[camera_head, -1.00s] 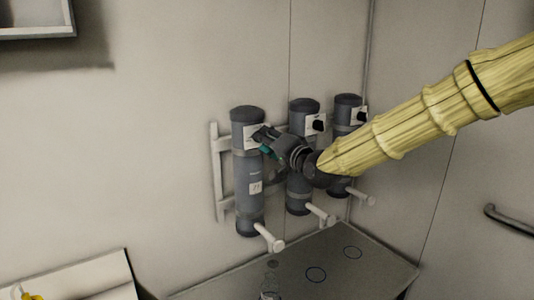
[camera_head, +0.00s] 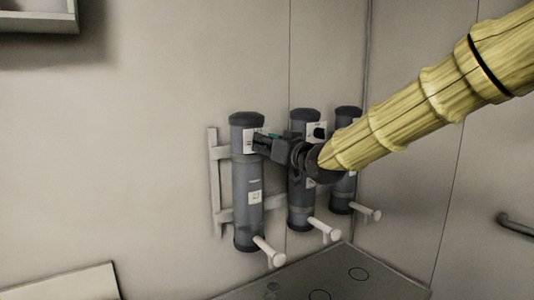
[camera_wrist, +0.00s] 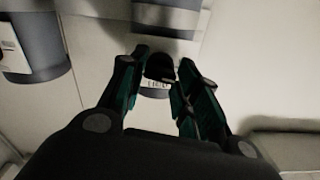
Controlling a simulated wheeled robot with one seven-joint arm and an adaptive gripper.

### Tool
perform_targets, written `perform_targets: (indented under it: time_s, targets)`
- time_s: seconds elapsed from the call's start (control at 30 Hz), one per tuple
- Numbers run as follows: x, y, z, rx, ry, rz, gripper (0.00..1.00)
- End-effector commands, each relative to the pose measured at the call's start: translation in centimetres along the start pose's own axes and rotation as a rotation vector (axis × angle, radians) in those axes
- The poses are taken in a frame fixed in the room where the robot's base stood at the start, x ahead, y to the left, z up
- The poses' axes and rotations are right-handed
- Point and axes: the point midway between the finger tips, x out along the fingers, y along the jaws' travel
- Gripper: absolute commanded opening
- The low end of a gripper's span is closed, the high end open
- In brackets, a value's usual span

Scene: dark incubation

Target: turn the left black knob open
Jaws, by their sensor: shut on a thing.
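Three grey cylinders with dark caps hang on a wall rack. The left cylinder (camera_head: 247,185) has a white plate (camera_head: 248,140) near its top, where my gripper (camera_head: 258,141) reaches in from the right. In the head view the fingers hide the left black knob. In the wrist view the knob (camera_wrist: 158,67) is dark and sits between the fingertips of my gripper (camera_wrist: 162,66), in front of a white label plate (camera_wrist: 155,92). My gripper is shut on this knob. The knob's exact angle is hard to read.
The middle cylinder (camera_head: 302,215) stands close behind my gripper, and the right cylinder (camera_head: 343,192) is partly hidden by my arm. White spouts, such as the left one (camera_head: 268,252), stick out below. A dark table (camera_head: 375,283) with ring marks lies underneath.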

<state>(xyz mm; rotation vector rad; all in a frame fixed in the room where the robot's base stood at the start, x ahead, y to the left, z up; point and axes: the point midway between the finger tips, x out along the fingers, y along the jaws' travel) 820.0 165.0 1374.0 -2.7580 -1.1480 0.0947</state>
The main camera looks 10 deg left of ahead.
Motion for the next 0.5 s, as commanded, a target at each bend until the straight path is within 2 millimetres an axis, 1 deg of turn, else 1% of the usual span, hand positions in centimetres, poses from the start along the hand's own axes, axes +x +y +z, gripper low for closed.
perform_targets:
  time_s: [0.03, 0.2, 0.5]
  targets:
    - [0.00, 0.05, 0.38, -0.028, -0.001, 0.000, 0.08]
    - [0.01, 0.07, 0.29, -0.111, -0.001, 0.001, 0.08]
    - [0.00, 0.04, 0.18, -0.176, -0.003, 0.000, 0.08]
